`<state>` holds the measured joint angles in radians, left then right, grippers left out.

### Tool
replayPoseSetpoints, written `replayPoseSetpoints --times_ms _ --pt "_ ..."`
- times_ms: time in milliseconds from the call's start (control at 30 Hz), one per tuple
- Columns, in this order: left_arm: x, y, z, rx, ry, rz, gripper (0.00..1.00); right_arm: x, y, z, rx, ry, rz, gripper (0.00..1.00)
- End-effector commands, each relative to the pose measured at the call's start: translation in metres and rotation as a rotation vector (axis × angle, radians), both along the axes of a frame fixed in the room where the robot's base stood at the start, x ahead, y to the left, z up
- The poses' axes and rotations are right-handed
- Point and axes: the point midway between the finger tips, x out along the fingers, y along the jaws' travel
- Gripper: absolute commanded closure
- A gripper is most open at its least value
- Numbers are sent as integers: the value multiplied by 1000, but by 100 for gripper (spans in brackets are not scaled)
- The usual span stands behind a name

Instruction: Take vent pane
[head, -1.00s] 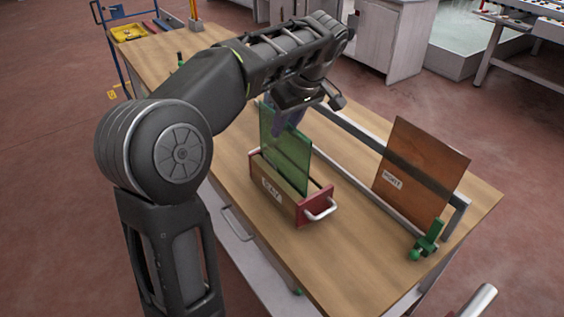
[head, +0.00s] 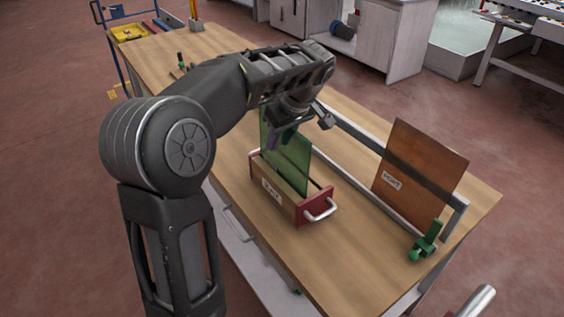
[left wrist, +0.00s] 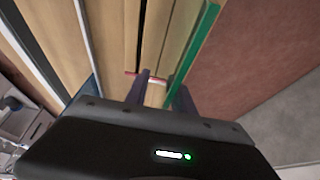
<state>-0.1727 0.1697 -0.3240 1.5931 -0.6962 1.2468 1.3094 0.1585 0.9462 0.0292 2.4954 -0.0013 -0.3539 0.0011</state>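A green glass pane (head: 290,160) stands upright in a wooden box (head: 268,180) with red ends, a silver handle and a white label too small to read. My left gripper (head: 281,139) is at the pane's upper part, pointing down. In the left wrist view its two fingers (left wrist: 161,95) are apart, and the pane's green edge (left wrist: 195,50) runs down close to the right finger. I cannot tell whether they touch. My arm hides part of the pane's top. My right gripper is not in view.
A brown labelled panel (head: 420,170) leans on a metal rail (head: 375,145) at the right of the wooden workbench (head: 300,265). A green clamp (head: 426,243) sits at the rail's near end. A yellow tray (head: 128,32) is at the far left. The bench front is clear.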

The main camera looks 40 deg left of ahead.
Motion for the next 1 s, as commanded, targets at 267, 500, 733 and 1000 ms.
replayPoseSetpoints --times_ms 267,500,733,1000 --pt "0 0 -1 0 0 0 70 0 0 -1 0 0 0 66" --pt "0 0 -4 0 0 0 70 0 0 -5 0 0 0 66" --pt "0 0 -5 0 0 0 70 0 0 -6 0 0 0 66" --pt "0 0 -5 0 0 0 77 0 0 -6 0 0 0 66"
